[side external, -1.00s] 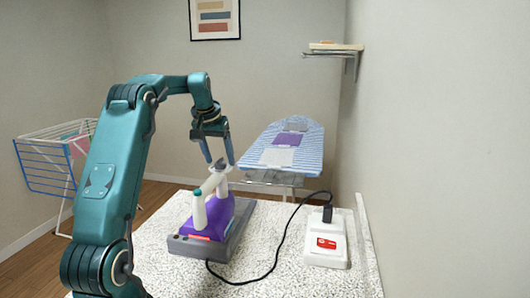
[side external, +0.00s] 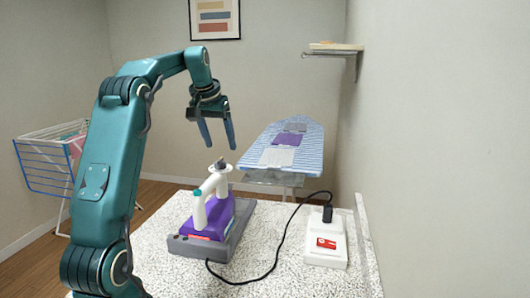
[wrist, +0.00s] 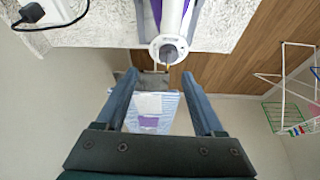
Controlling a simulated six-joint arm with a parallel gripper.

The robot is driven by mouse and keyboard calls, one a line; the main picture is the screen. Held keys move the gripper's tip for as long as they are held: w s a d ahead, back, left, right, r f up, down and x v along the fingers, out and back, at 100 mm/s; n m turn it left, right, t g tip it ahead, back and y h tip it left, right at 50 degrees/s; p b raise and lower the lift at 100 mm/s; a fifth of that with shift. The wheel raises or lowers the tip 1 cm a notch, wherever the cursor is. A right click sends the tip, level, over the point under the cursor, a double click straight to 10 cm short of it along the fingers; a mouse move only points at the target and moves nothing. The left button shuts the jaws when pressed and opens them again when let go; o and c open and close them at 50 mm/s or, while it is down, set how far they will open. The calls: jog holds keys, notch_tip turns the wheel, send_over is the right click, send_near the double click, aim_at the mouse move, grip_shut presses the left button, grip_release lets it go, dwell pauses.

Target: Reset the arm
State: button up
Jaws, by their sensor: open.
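My gripper (side external: 217,148) is open and empty, its two fingers pointing down in the air above the iron. It also shows in the wrist view (wrist: 163,95), with nothing between the fingertips but the view beyond. The purple and white iron (side external: 212,218) sits upright on its grey base (side external: 240,235) on the speckled table. In the wrist view, part of the iron (wrist: 168,45) shows at the top, beyond the fingertips and apart from them.
A black cord (side external: 280,250) runs on the table (side external: 320,284) to a white box (side external: 325,250) with a red label. Behind stands a striped ironing board (side external: 300,160) with folded cloths. A wall shelf (side external: 336,47) is at upper right, a drying rack (side external: 45,165) at left.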

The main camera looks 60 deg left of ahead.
jog(key=s+d+r+m+t+h, duration=0.1)
jog(key=d+r+m, duration=0.2)
jog(key=d, duration=0.8)
jog(key=d+r+m+t, duration=0.2)
jog(key=d+m, duration=0.1)
jog(key=d, duration=0.8)
jog(key=s+d+f+m+h, duration=0.2)
jog(key=s+d+f, duration=0.7)
jog(key=s+f, duration=0.2)
jog(key=shift+s+d+f+g, duration=0.2)
jog(key=shift+s+g, duration=0.2)
jog(key=shift+s, duration=0.2)
